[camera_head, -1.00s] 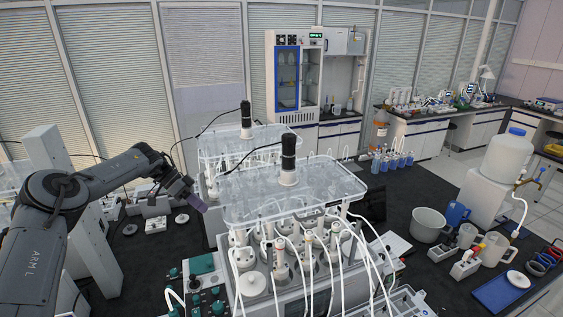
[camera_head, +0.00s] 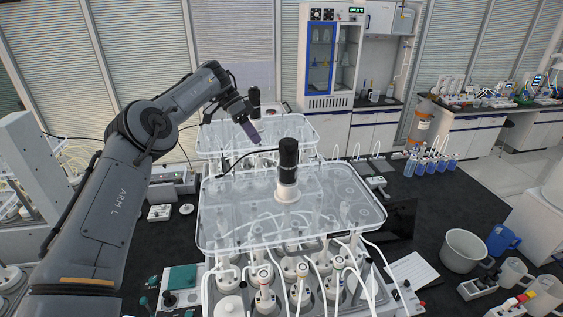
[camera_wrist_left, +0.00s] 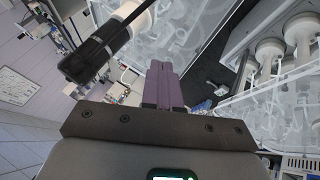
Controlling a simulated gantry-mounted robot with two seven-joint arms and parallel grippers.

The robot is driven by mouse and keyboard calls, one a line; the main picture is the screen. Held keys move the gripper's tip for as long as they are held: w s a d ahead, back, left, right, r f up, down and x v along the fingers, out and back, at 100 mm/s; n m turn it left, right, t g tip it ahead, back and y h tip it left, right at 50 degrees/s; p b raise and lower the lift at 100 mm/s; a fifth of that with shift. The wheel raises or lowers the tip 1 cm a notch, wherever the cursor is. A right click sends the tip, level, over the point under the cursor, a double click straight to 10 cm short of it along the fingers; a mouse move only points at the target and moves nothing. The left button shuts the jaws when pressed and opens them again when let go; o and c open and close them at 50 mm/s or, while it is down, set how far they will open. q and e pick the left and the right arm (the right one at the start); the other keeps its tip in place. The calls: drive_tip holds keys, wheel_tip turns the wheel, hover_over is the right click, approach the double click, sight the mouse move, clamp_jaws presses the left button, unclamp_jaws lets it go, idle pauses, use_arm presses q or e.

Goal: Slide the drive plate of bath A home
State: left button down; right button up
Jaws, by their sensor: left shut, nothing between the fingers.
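Two clear drive plates lie above the baths. The near plate (camera_head: 235,220) carries a black motor (camera_head: 288,155) on a white collar and sits over a bath with several white-capped bottles. The far plate (camera_head: 295,127) carries another black motor (camera_head: 255,97). I see no label telling which bath is A. My left gripper (camera_head: 251,133) is shut and empty, its purple fingers pointing down above the far plate's near side. Whether it touches anything is unclear. In the left wrist view the shut fingers (camera_wrist_left: 161,82) show beside a black motor (camera_wrist_left: 92,52). My right gripper is not in view.
White tubes (camera_head: 375,255) hang from the near plate's front. A grey pot (camera_head: 464,250) and a blue jug (camera_head: 503,238) stand at the right. Blue bottles (camera_head: 432,163) stand behind them. Dark bench is clear between the bottles and pot.

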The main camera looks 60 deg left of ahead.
sight(275, 187)
use_arm(q)
drive_tip(key=p+x, duration=0.1)
drive_tip(key=x, duration=0.3)
drive_tip(key=d+p+x, duration=0.1)
drive_tip(key=x, duration=0.4)
drive_tip(key=shift+s+d, duration=0.15)
drive_tip(key=shift+s+d+f+p, duration=0.1)
drive_tip(key=shift+s+d+p, duration=0.05)
drive_tip(key=shift+d+p, duration=1.15)
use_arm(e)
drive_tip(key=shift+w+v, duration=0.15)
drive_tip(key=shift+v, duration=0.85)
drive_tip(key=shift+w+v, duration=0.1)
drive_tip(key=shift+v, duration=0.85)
use_arm(q)
drive_tip(key=shift+d+b, duration=0.2)
drive_tip(key=shift+b, duration=0.1)
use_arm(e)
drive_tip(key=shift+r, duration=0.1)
